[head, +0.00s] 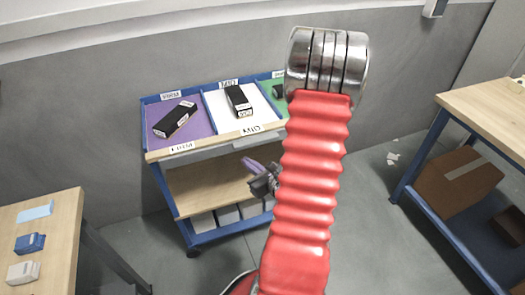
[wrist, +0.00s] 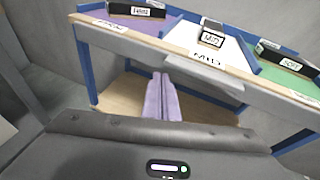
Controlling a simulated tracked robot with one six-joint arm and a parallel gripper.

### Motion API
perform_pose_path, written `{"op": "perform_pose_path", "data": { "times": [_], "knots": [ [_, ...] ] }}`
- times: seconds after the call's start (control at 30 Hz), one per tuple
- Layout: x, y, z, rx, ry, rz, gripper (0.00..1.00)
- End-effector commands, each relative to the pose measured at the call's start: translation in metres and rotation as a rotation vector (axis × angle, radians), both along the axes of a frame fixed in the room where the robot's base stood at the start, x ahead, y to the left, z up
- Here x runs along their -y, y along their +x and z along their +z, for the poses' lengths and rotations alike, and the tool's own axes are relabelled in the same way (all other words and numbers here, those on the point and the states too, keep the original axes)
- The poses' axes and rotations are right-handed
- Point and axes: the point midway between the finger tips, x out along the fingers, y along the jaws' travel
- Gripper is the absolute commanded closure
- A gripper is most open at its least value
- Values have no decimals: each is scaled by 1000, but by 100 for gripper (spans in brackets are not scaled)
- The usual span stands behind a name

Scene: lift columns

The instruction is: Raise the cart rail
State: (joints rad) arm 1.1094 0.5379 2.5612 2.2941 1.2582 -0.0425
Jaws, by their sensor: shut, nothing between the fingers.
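The blue cart (head: 158,175) stands against the grey wall, with a wooden front rail (head: 215,143) along its top tray. A grey bar (head: 225,148) runs under this rail; it also shows in the wrist view (wrist: 205,82). My gripper (head: 250,162) is partly hidden behind my red arm in the head view, in front of the cart and below the rail. In the wrist view my gripper's purple fingers (wrist: 160,76) are together and empty, their tips just below the grey bar in the picture. I cannot tell whether they touch it.
The tray has purple (head: 168,112), white (head: 215,108) and green (head: 276,90) sections holding black boxes. A lower wooden shelf (head: 200,190) has white bins below. Wooden tables stand at left (head: 60,240) and right (head: 490,105); a cardboard box (head: 455,180) lies beneath the right one.

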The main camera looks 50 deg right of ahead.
Motion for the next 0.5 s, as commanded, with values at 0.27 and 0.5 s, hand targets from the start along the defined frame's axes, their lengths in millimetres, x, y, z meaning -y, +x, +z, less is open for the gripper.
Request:
{"op": "perform_pose_path", "data": {
  "times": [0.27, 0.5],
  "knots": [
    [56, -56, -44, -19, 87, -277, 100],
    [58, -58, -45, -19, 88, -287, 100]
  ]
}}
